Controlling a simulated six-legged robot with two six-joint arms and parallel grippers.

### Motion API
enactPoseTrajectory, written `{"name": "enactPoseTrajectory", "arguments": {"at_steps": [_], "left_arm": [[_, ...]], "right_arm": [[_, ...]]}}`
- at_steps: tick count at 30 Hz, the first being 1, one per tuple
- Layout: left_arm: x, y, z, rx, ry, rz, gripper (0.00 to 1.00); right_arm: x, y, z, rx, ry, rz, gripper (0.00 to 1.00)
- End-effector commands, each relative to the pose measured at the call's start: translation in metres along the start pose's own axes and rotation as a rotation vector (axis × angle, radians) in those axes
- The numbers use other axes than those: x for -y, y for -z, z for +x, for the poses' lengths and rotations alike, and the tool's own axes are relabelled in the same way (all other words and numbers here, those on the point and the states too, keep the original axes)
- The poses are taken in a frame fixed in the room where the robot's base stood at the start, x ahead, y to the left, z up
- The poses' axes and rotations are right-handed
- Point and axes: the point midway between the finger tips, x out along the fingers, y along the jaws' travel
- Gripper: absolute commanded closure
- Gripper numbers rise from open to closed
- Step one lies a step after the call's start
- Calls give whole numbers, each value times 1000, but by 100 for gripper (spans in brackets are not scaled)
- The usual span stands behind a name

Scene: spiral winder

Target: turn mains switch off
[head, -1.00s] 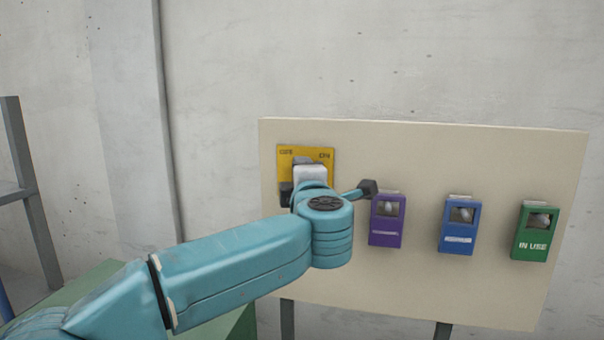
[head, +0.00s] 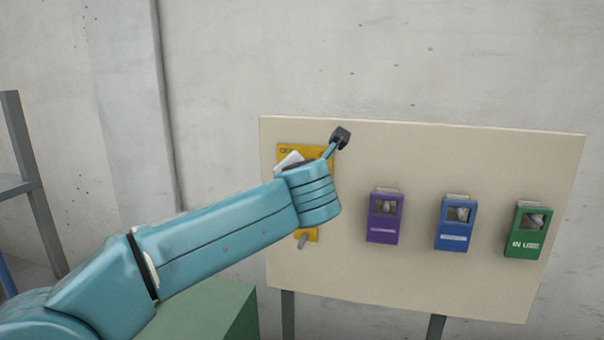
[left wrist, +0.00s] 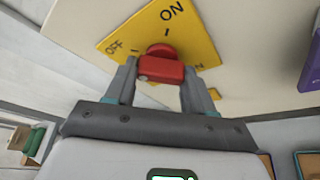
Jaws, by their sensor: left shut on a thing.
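The mains switch is a red handle (left wrist: 160,68) on a yellow plate (left wrist: 198,40) lettered ON and OFF. In the left wrist view the plate looks tilted, with OFF at its left and ON at its top right. My left gripper (left wrist: 160,82) has one finger on each side of the red handle and is shut on it. In the head view my left wrist covers the handle and most of the yellow plate (head: 287,150). Which mark the handle points to is unclear. My right gripper is not in view.
The plate is on a cream board (head: 420,280) standing before a concrete wall (head: 420,60). To its right hang a purple box (head: 384,228), a blue box (head: 454,233) and a green box (head: 524,242). A green block (head: 205,315) stands below left.

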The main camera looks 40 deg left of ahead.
Motion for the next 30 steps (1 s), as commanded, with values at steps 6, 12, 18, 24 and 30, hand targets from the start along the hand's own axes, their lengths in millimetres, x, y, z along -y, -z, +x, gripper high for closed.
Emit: {"name": "enactPoseTrajectory", "arguments": {"at_steps": [6,12,18,24,30], "left_arm": [[0,1,0,-4,17,-38,77],[1,1,0,-4,21,-47,77],[1,1,0,-4,21,-48,77],[1,1,0,-3,21,-47,21],[1,0,0,-1,20,-46,21]], "right_arm": [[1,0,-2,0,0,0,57],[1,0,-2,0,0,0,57],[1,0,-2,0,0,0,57],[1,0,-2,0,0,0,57],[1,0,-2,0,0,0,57]]}}
